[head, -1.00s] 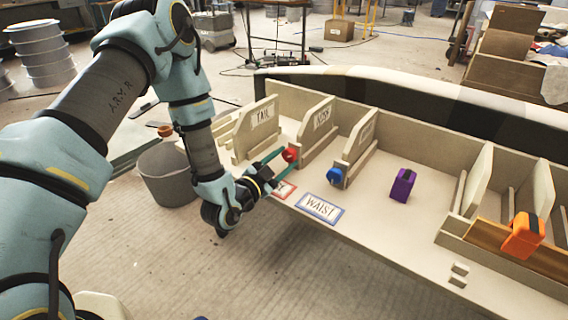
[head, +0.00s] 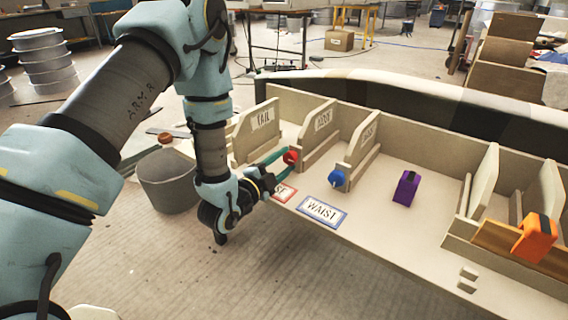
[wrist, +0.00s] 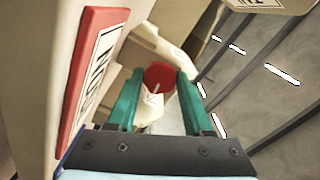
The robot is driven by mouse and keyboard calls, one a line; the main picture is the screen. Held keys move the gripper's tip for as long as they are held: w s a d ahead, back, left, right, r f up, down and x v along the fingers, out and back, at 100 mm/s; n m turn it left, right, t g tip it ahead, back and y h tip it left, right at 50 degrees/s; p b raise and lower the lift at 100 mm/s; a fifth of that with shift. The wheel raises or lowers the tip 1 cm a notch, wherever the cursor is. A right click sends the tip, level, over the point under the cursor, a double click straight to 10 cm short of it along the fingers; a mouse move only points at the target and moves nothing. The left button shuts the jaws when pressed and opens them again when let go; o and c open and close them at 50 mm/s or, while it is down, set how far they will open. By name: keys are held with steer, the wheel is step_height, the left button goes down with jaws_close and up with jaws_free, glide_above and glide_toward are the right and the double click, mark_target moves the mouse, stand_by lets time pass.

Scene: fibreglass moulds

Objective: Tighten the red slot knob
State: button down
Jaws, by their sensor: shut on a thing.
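The red slot knob (head: 291,157) sits at the front end of the second upright divider, under a partly readable label. In the wrist view the red knob (wrist: 160,74) lies between my two green fingertips, with a thin pale mark on its lower part. My gripper (head: 286,157) reaches it from the front left and is shut on it; it also shows in the wrist view (wrist: 158,84). The fingers partly hide the knob's sides.
A blue knob (head: 337,178) is on the divider to the right. A purple block (head: 406,187) and an orange block (head: 535,237) stand further right. The red-framed label (head: 284,193) and the WAIST label (head: 322,211) lie on the front. A grey bucket (head: 168,184) stands behind my arm.

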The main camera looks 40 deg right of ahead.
steer(key=shift+c, duration=1.5)
jaws_free()
steer(key=v, duration=1.1)
